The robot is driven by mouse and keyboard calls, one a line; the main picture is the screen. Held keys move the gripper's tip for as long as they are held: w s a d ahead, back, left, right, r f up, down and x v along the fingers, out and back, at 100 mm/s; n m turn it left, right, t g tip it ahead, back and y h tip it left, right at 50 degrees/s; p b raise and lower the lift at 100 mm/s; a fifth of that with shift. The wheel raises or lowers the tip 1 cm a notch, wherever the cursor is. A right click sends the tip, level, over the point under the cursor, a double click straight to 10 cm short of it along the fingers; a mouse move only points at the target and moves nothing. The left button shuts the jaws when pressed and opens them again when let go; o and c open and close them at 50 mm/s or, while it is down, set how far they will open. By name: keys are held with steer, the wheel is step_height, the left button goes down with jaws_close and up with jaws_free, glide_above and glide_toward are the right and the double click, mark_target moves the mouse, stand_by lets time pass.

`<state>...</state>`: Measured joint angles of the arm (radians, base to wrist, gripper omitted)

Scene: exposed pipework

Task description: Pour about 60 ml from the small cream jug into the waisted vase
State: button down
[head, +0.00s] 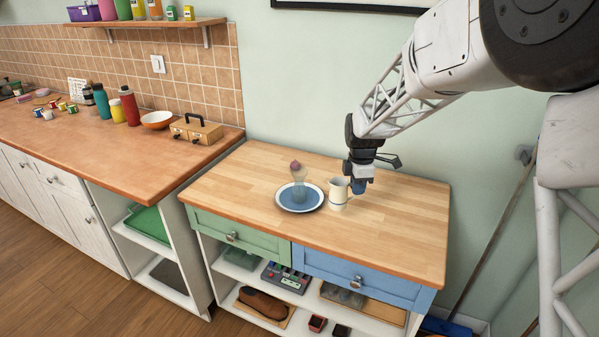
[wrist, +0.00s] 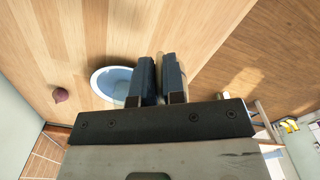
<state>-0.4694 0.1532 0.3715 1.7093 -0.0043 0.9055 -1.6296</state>
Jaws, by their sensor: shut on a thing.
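The small cream jug (head: 338,195) stands upright just right of the plate. My gripper (head: 359,184) is shut on its right side, where the handle would be; the fingers hide that part. In the wrist view only a pale sliver of the jug (wrist: 158,68) shows between the dark fingers (wrist: 161,82). I cannot tell whether the jug touches the table, and its contents are not visible. The waisted vase (head: 300,184) is clear glass and stands upright on a blue plate with a pale rim (head: 282,205), left of the jug and apart from my gripper.
A dark red onion-like thing (head: 295,165) lies on the table behind the vase; it also shows in the wrist view (wrist: 60,95). The wooden tabletop (head: 400,225) is clear at front and right. A counter with bottles, a bowl (head: 157,119) and a box stands at left.

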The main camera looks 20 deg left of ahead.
steer(key=w+a+f+n, duration=0.1)
steer(key=w+a, duration=0.3)
steer(key=w, duration=0.4)
steer(key=w+a+n, duration=0.3)
steer(key=w+a, duration=0.2)
steer(key=w, duration=0.4)
steer(key=shift+w+a+f+n, duration=0.15)
steer(key=shift+w+f+n, duration=0.05)
steer(key=shift+f+n, duration=0.2)
steer(key=shift+r, duration=0.15)
steer(key=s+a+r+t+h, duration=0.4)
steer(key=s+r+t+h, duration=0.1)
steer(key=s+r+t, duration=0.1)
steer(key=shift+s+a+t, duration=0.2)
steer(key=shift+a+t, duration=0.1)
steer(key=shift+t, duration=0.1)
stand_by(0.4)
steer(key=shift+s+a+r+t+h, duration=0.4)
steer(key=shift+s+r+t+h, duration=0.15)
steer(key=shift+r+t+h, duration=0.3)
steer(key=shift+s+a+r+t+h, duration=0.4)
steer(key=shift+s+r+t+h, duration=0.25)
steer(key=shift+t, duration=0.4)
stand_by(0.9)
steer(key=shift+r, duration=0.1)
steer(key=shift+s+a, duration=0.25)
steer(key=shift+s, duration=0.1)
